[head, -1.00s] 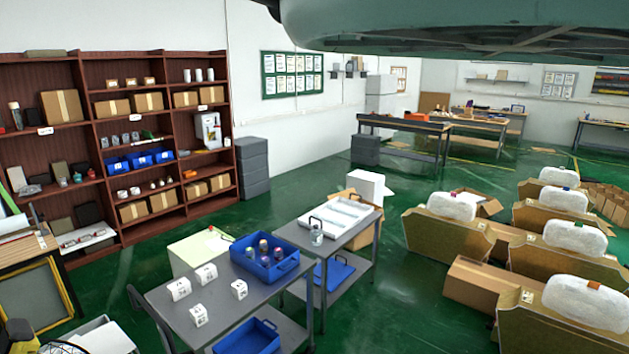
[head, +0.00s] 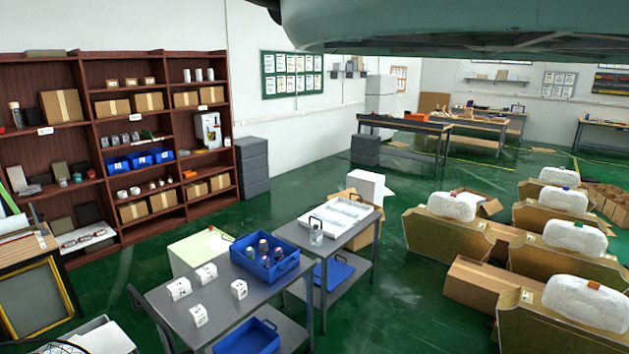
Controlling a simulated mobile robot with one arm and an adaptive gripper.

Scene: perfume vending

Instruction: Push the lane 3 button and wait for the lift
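No button marked as lane 3 can be made out in the head view. No vending machine or lift is clearly recognisable. A small white device (head: 208,130) stands on the brown shelf unit, too small to read for buttons. A blue bin (head: 285,270) on the near grey table holds several small bottles (head: 264,250).
Several small white boxes (head: 239,289) stand on the near grey table (head: 214,323). The brown shelf unit (head: 90,150) lines the left wall.

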